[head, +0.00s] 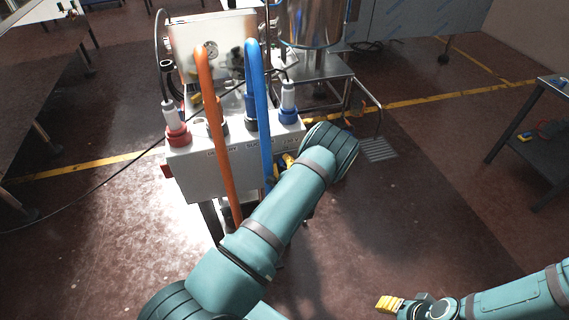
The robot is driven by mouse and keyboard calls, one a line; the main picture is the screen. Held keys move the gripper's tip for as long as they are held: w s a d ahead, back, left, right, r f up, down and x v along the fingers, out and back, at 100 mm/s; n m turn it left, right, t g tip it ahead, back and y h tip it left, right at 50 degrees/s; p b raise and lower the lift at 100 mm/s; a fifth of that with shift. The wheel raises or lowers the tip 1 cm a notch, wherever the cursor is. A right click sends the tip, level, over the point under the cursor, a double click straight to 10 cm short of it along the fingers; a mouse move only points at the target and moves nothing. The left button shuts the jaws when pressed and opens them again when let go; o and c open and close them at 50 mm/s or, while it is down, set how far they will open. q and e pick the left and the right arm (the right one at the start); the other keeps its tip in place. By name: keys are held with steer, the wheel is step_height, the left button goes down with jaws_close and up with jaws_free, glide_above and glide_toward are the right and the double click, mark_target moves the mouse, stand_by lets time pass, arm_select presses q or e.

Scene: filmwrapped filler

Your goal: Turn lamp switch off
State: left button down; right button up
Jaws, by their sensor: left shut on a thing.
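A light grey control box (190,170) with printed labels along its front upper edge stands left of centre in the head view. My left gripper (286,161) is at the right part of the box's front face. Only a bit of its yellow fingers shows, and my arm covers the rest. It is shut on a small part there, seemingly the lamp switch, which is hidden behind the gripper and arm. My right gripper (388,303) is low at the bottom right, with yellow fingertips, away from the box. Its opening is not clear.
An orange hose (206,100) and a blue hose (262,100) arch over the box's front, close to my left arm. Red (176,135) and blue plug fittings stand on top. A steel tank (312,25) is behind. A dark table (555,150) is at right. Floor between is clear.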

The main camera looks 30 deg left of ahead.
arm_select(q)
steer(key=n, duration=0.2)
steer(key=n+b, duration=0.1)
steer(key=shift+s+a+f+n, duration=0.2)
steer(key=shift+a+f+n, duration=0.1)
steer(key=shift+f+n, duration=0.1)
steer(key=n+b, duration=0.1)
steer(key=n, duration=0.1)
steer(key=f+n+b, duration=0.1)
steer(key=n, duration=0.2)
steer(key=shift+s, duration=0.1)
steer(key=shift+n+b, duration=0.3)
steer(key=c, duration=0.8)
jaws_free()
steer(key=shift+f, duration=0.1)
steer(key=shift+s+d, duration=0.1)
steer(key=v, duration=1.1)
steer(key=shift+s+d, duration=0.25)
